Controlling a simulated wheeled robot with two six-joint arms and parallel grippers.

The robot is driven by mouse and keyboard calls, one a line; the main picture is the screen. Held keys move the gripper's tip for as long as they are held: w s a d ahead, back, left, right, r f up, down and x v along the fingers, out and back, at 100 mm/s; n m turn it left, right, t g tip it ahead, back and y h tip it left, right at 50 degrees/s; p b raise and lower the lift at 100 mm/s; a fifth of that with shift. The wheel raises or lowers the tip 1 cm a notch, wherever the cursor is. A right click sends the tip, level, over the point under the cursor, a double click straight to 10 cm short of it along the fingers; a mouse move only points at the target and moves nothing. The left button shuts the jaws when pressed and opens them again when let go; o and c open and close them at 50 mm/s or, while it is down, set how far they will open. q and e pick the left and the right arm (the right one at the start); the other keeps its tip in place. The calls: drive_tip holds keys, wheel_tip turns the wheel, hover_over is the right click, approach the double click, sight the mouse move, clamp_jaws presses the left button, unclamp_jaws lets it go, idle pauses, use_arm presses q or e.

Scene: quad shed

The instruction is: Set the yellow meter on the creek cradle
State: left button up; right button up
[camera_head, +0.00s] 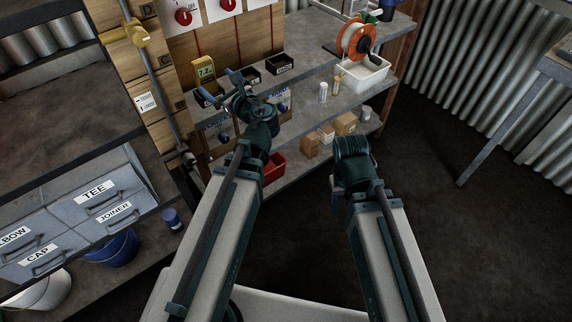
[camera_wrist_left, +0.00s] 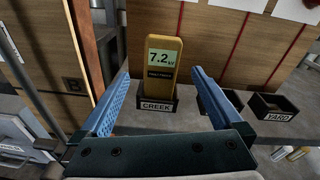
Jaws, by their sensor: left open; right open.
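The yellow meter (camera_head: 205,70), its screen reading 7.2, stands upright at the back of the shelf. In the left wrist view the meter (camera_wrist_left: 161,58) has its lower end in or just behind the front of the black cradle labelled CREEK (camera_wrist_left: 157,106); its base is hidden. My left gripper (camera_head: 217,86) is open, with its blue fingers on either side of the meter. In the left wrist view the fingers (camera_wrist_left: 161,72) show gaps to the meter on both sides. My right gripper (camera_head: 335,203) is low and mostly hidden behind its own wrist, away from the shelf.
A middle black cradle (camera_wrist_left: 219,103) and one labelled YARD (camera_wrist_left: 274,108) stand to the right, both empty. A white bin (camera_head: 362,76) with an orange reel (camera_head: 357,38) is further right. Small boxes (camera_head: 345,123) and a red bin (camera_head: 273,166) sit lower.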

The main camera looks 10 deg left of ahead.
use_arm(q)
drive_tip(key=s+d+f+n+g+h, duration=0.3)
drive_tip(key=s+d+f+n, duration=0.1)
drive_tip(key=d+f+n, duration=0.35)
drive_tip(key=s+d+f+n+g+h, duration=0.35)
drive_tip(key=s+d+f+n, duration=0.2)
drive_tip(key=f, duration=0.25)
drive_tip(key=s+d+f+n+g+h, duration=0.4)
drive_tip(key=s+d, duration=0.5)
drive_tip(key=d, duration=0.5)
drive_tip(key=n+h, duration=0.1)
drive_tip(key=n, duration=0.1)
drive_tip(key=shift+s+d+f+n, duration=0.15)
drive_tip(key=shift+s+n, duration=0.05)
drive_tip(key=shift+n, duration=0.2)
drive_tip(key=shift+h, duration=0.25)
wheel_tip(320, 180, up, 14)
drive_tip(key=p, duration=1.3)
drive_tip(key=shift+f+p, duration=0.15)
drive_tip(key=shift+p, duration=0.2)
